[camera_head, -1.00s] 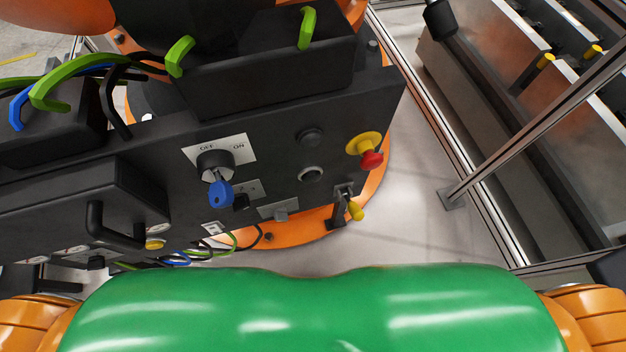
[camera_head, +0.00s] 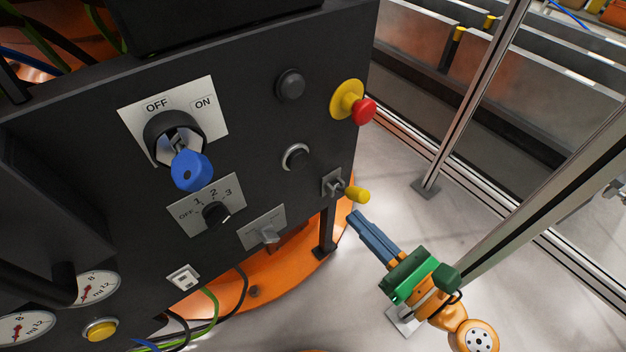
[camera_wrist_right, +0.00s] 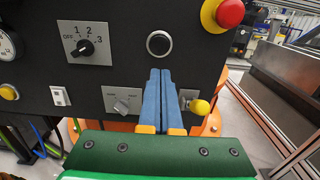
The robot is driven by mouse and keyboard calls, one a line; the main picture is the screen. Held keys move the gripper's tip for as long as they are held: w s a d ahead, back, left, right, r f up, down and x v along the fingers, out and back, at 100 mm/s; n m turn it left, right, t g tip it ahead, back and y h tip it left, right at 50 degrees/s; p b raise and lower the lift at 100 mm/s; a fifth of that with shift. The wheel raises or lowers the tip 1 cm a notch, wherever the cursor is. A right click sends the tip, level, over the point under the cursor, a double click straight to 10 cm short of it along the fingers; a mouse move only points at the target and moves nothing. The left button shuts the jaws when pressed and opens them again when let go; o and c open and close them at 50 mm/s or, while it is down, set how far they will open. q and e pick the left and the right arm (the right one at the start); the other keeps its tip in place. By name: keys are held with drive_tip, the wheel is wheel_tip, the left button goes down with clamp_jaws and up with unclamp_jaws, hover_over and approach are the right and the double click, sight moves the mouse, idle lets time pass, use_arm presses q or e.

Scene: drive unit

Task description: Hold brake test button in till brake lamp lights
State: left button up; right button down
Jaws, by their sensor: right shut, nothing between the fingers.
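A black push button with a silver ring (camera_head: 296,157) sits on the right part of the dark panel; it also shows in the right wrist view (camera_wrist_right: 159,43). A dark domed lamp (camera_head: 290,84) sits above it and looks unlit. No label on either is readable. My right gripper (camera_head: 354,219) is shut and empty, its blue fingers pointing at the panel from the lower right. In the right wrist view its fingertips (camera_wrist_right: 160,72) appear just below the silver-ringed button; no contact with it shows. My left gripper is not in view.
A yellow-tipped toggle lever (camera_head: 357,194) sticks out close to my right fingertips. A red emergency stop (camera_head: 364,111) is at the panel's right edge. A blue key (camera_head: 191,170), a rotary selector (camera_head: 215,214) and a grey switch (camera_head: 265,233) are further left. A fence post (camera_head: 470,100) stands right.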

drive_tip(key=p, duration=0.4)
approach(301, 163)
drive_tip(key=x, duration=0.5)
drive_tip(key=shift+w+a, duration=0.15)
drive_tip(key=shift+w, duration=0.1)
drive_tip(key=shift+w+a, duration=0.35)
drive_tip(key=shift+w, duration=0.15)
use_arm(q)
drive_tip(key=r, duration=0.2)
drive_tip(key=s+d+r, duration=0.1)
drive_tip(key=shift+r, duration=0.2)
